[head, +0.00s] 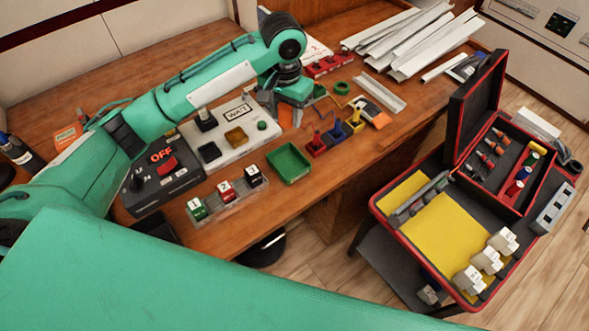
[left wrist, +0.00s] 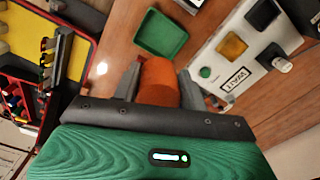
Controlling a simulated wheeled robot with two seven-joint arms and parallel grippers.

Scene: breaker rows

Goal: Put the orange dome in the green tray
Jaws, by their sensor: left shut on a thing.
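The orange dome (left wrist: 158,82) is between the two fingers of my left gripper (left wrist: 158,84) in the left wrist view, and the fingers are shut on it. In the head view my left gripper (head: 291,116) is over the desk, just beyond the green tray, and mostly hides the dome (head: 286,117). The green tray (head: 289,163) lies empty on the desk near its front edge. It also shows in the left wrist view (left wrist: 160,34), apart from the dome. My right gripper is not in view.
A white panel marked WAIT (head: 237,113) and a dark box marked OFF (head: 163,165) stand left of the tray. Small labelled blocks (head: 226,190) sit in front. Red, blue and yellow parts (head: 336,133) stand right of the tray. An open tool case (head: 384,207) is further right.

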